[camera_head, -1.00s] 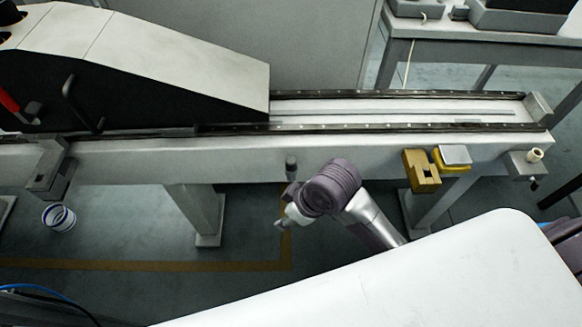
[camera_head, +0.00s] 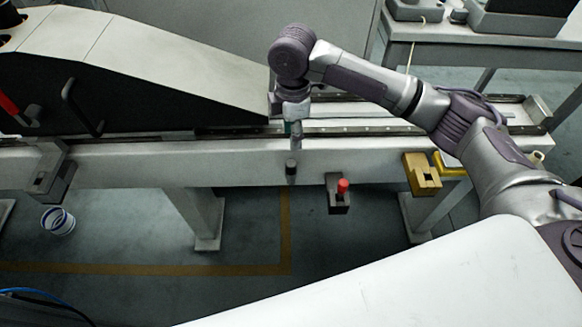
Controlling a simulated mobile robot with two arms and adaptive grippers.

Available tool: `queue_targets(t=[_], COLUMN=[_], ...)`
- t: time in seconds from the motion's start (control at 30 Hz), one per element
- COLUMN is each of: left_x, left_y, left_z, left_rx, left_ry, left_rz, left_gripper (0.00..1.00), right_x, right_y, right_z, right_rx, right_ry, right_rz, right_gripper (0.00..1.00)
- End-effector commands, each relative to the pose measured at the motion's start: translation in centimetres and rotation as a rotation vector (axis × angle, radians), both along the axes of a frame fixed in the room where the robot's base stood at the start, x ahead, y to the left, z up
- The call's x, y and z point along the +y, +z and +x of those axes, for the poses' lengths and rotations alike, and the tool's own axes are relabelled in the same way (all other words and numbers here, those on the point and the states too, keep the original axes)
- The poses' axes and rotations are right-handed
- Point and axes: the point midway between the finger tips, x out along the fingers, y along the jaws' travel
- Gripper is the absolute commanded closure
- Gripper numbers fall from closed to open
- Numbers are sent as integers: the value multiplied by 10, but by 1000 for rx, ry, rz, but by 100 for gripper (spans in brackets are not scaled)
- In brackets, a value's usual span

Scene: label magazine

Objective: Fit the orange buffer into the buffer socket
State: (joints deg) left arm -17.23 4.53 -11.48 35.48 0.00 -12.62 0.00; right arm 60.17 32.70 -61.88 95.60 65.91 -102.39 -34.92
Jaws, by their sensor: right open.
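A short red-orange peg (camera_head: 343,186), the only thing here that looks like the orange buffer, stands upright at a dark grey block (camera_head: 338,206) below the front of the rail beam. I cannot tell whether this block is the buffer socket, nor how deep the peg sits. My right gripper (camera_head: 294,130) points down over the rail, up and left of the peg and apart from it. It is open; its fingers are small and partly unclear, and I see no peg in them. My left gripper is out of view.
A long white beam (camera_head: 235,165) with a rail crosses the view. A dark knob (camera_head: 291,167) is on its front below my gripper. A mustard notched block (camera_head: 421,174) and a grey bracket (camera_head: 50,175) are mounted along the front. A sloped housing (camera_head: 150,65) stands left.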

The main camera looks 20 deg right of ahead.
Motion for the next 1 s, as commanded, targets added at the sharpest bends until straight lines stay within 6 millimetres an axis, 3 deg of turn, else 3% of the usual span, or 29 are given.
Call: queue_targets(t=[0.1, 0.3, 0.53, 0.8, 1.0], left_x=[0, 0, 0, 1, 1], left_y=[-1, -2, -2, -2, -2], left_z=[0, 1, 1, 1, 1], left_rx=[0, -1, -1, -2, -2], left_ry=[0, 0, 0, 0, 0], left_rz=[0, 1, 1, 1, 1], left_gripper=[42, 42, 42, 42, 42], right_x=[0, 1, 1, 3, 3], right_y=[-27, -60, -76, -115, -122], right_z=[-1, -1, 0, 2, 2], right_rx=[4, 1, 0, 0, -3], right_ry=[-2, -1, -1, -1, 0], right_rz=[0, 1, 0, 0, 1], right_gripper=[57, 57, 57, 57, 57])
